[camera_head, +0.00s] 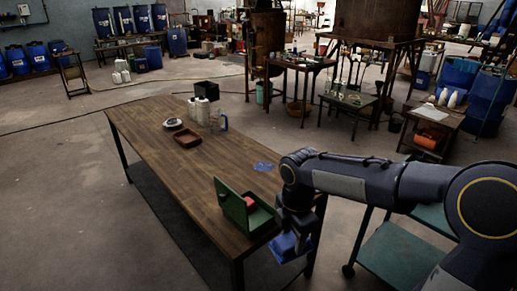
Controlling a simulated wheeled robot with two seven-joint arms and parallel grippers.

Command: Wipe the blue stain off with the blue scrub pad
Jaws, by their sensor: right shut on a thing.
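The blue stain (264,166) is a small bright blue patch on the brown wooden table (165,143), near its right edge. My right gripper (292,232) points down at the table's near right edge, nearer to the camera than the stain. It is shut on the blue scrub pad (285,247), which shows below the fingers. The pad is apart from the stain; I cannot tell its height over the table edge. The fingertips are partly hidden by the gripper body. My left gripper is not in view.
An open green box (233,207) with a red thing (250,203) in it stands just left of my right gripper. Further back are a brown tray (187,138), a dish (173,123), white bottles (202,111) and a black bin (207,91). A teal cart (400,255) stands right.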

